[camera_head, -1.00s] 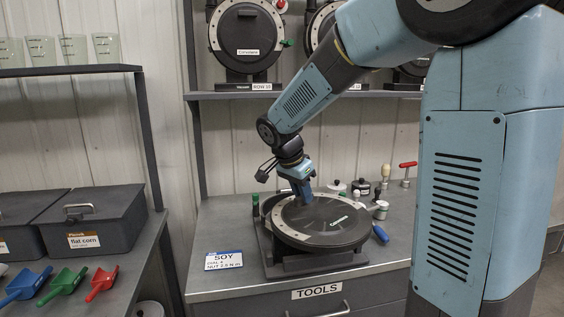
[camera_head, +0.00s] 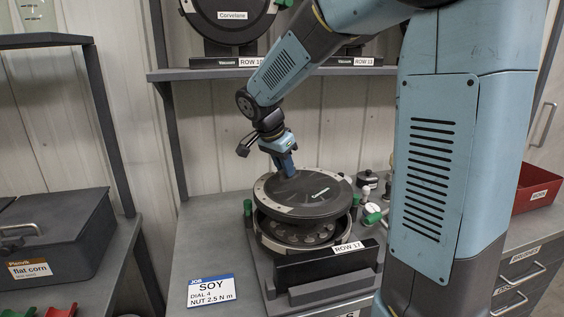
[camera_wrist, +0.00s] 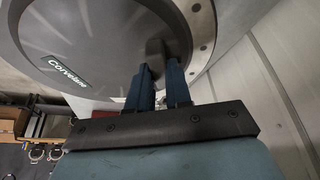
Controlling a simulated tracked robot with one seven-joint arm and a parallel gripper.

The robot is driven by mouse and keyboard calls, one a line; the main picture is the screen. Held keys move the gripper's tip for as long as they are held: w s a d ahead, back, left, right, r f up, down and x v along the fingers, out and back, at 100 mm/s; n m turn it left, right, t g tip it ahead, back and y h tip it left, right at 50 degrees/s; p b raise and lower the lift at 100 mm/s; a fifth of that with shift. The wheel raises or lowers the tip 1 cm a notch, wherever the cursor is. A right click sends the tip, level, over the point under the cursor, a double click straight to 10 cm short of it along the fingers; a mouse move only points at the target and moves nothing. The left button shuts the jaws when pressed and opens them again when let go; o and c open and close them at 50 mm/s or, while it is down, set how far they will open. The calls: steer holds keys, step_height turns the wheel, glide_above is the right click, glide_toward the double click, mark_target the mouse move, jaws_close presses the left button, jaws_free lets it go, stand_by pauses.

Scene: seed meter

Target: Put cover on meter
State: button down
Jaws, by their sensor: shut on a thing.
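The round dark cover (camera_head: 318,192) with a light rim and a Corvelane label is held above the seed meter (camera_head: 290,236) on the bench. The cover is slightly tilted, with a gap at its front that shows the seed disc with its round holes. My gripper (camera_head: 286,170) is shut on the raised grip at the cover's far left part. In the wrist view my two blue fingers (camera_wrist: 161,82) close on that grip, and the cover (camera_wrist: 95,40) fills the upper left. Whether the cover's back edge touches the meter is hidden.
The meter's stand carries a ROW 17 label (camera_head: 348,247). A SOY job card (camera_head: 211,291) lies at the bench's left front. A green-handled tool (camera_head: 373,214) and small parts lie right of the meter. A flat corn box (camera_head: 62,236) stands at left; a shelf (camera_head: 215,73) holds other meters.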

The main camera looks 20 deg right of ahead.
mark_target(284, 178)
steer(key=shift+d+f, duration=0.1)
steer(key=shift+f, duration=2.15)
steer(key=shift+f, duration=1)
stand_by(2.0)
steer(key=c, duration=1)
jaws_free()
steer(key=shift+c, duration=0.3)
steer(key=shift+r, duration=0.1)
steer(key=shift+r, duration=4.7)
